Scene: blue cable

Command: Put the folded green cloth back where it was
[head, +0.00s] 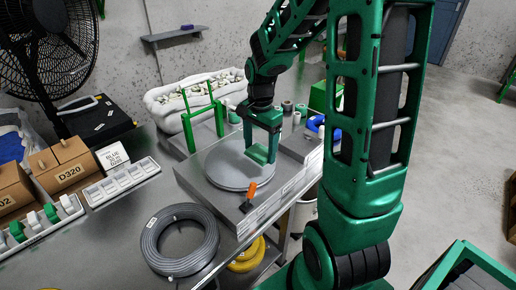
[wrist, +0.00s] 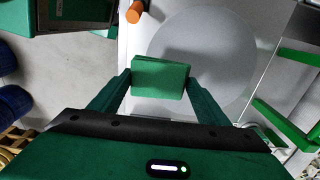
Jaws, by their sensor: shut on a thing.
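The folded green cloth (wrist: 160,77) is a small flat block between my two fingers in the wrist view. It also shows in the head view (head: 257,154). My gripper (head: 262,148) is shut on it, over the round grey plate (head: 222,175). The plate also shows in the wrist view (wrist: 215,40), behind the cloth. I cannot tell how far the cloth is above the plate.
A grey cable coil (head: 180,240) lies at front left on the bench. A green frame (head: 200,115) stands behind the plate, and several spools (head: 287,107) stand at back right.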

